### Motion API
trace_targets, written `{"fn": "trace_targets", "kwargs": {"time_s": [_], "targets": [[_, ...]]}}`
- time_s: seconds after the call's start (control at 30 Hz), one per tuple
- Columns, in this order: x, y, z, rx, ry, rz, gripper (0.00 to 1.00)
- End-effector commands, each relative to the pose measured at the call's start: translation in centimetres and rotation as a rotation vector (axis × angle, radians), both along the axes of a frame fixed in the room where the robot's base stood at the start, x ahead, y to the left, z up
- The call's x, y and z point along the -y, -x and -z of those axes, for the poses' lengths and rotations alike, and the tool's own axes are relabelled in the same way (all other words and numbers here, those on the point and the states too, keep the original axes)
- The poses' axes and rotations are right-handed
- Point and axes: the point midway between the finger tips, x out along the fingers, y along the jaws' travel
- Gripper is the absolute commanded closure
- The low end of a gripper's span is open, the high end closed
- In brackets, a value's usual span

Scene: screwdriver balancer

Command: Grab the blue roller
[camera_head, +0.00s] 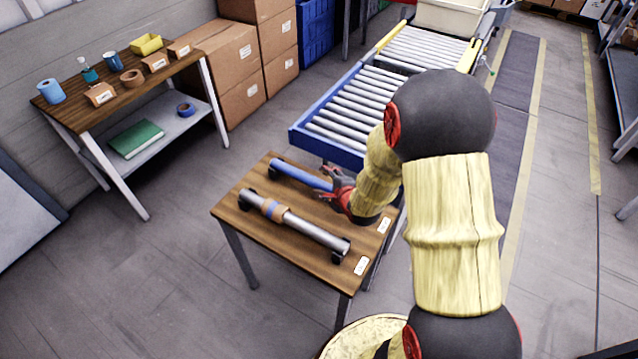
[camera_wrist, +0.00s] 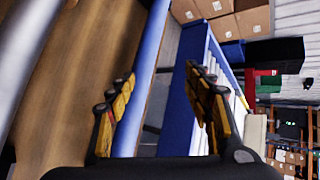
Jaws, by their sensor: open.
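The blue roller (camera_head: 300,174) lies along the far side of the small wooden table, its left end on a dark support. My gripper (camera_head: 335,182) is at its right part and hides that end. In the wrist view the blue roller (camera_wrist: 150,55) runs lengthwise between my open fingers (camera_wrist: 160,75), closer to the left finger. I cannot tell whether a finger touches it. A grey roller with orange-brown and blue bands (camera_head: 312,232) lies on dark supports nearer the front of the table; its grey surface shows in the wrist view (camera_wrist: 22,60).
The wooden table (camera_head: 240,212) has free room between the rollers. A blue-framed roller conveyor (camera_head: 340,152) stands close behind it. A side bench (camera_head: 130,97) with cups, tape and small boxes is at left. Cardboard boxes (camera_head: 225,70) stand behind.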

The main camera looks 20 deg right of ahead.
Motion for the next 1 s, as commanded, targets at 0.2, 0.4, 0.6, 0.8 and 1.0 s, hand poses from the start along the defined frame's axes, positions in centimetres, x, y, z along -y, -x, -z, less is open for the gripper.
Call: {"fn": "trace_targets", "kwargs": {"time_s": [0.2,0.4,0.6,0.8,1.0], "targets": [[0.1,0.3,3.4,0.07,-0.228,0.114,0.49],[0.0,-1.0,4.7,0.084,-0.264,0.128,0.49],[0.0,-2.3,5.5,0.083,-0.261,0.127,0.49],[-0.1,-4.2,7.3,0.084,-0.261,0.127,0.49],[0.0,-6.1,8.3,0.083,-0.26,0.127,0.49]]}}
